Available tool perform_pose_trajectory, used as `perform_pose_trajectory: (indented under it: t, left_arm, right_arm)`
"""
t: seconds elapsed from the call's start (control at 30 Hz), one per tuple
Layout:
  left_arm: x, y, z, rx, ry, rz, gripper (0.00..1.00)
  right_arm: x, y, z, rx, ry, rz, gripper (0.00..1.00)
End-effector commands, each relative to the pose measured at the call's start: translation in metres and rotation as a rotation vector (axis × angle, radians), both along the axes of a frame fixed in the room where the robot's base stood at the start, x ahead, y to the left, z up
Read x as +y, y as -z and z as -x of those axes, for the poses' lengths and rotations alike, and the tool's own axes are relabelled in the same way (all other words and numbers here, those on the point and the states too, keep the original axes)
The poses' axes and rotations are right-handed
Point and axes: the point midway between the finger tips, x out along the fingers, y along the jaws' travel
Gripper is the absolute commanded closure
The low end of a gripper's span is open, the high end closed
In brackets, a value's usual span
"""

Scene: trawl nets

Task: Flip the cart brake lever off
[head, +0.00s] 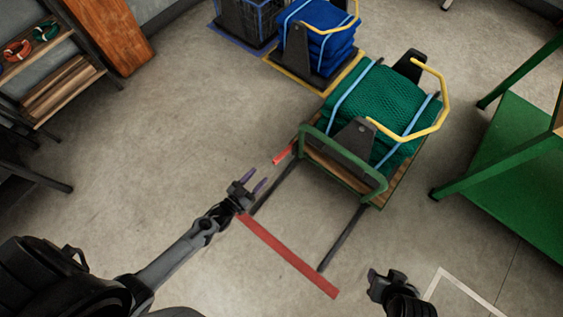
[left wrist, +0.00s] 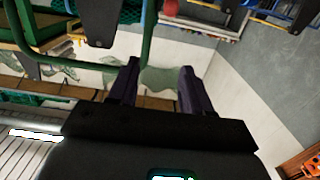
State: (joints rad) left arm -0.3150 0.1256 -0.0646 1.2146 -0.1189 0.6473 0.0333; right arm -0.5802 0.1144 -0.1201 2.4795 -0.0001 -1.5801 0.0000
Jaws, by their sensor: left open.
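The cart (head: 376,193) carries a strapped bundle of green net (head: 385,108) and has a green tube frame (head: 341,160) at its near end. A red lever (head: 284,154) sticks out at the left of that frame. My left gripper (head: 261,183) is open and empty, a little below and left of the lever and apart from it. In the left wrist view its fingers (left wrist: 160,85) are spread, with a red part (left wrist: 171,8) at the top edge that may be the lever. My right gripper (head: 388,280) is low in the head view; its finger opening is unclear.
A red stripe (head: 288,256) and two dark floor rails (head: 343,238) lie before the cart. A blue net cart (head: 320,38) stands behind. A green bench (head: 515,170) is at the right and a shelf (head: 50,75) at the left. Floor to the left is clear.

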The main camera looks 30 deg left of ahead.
Motion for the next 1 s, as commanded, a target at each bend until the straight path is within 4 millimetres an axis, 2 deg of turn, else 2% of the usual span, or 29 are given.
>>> perform_pose_trajectory:
  t: [0.03, 0.2, 0.3, 0.57, 1.0]
  left_arm:
    - [0.001, 0.031, -0.005, -0.005, -0.001, -0.001, 0.51]
    - [0.002, 0.059, -0.016, -0.024, -0.002, -0.003, 0.51]
    - [0.002, 0.068, -0.021, -0.033, -0.002, -0.002, 0.51]
    - [0.000, 0.075, -0.033, -0.041, -0.002, -0.002, 0.51]
    - [-0.012, 0.076, -0.097, -0.043, -0.002, -0.002, 0.51]
  right_arm:
    - [0.000, 0.032, 0.000, 0.000, 0.000, 0.000, 0.57]
    - [-0.001, 0.068, 0.000, 0.001, -0.002, 0.003, 0.57]
    - [-0.002, 0.081, 0.000, 0.001, -0.004, 0.007, 0.57]
    - [-0.002, 0.094, 0.000, 0.000, -0.006, 0.009, 0.57]
    - [-0.001, 0.123, 0.000, -0.002, -0.004, 0.005, 0.57]
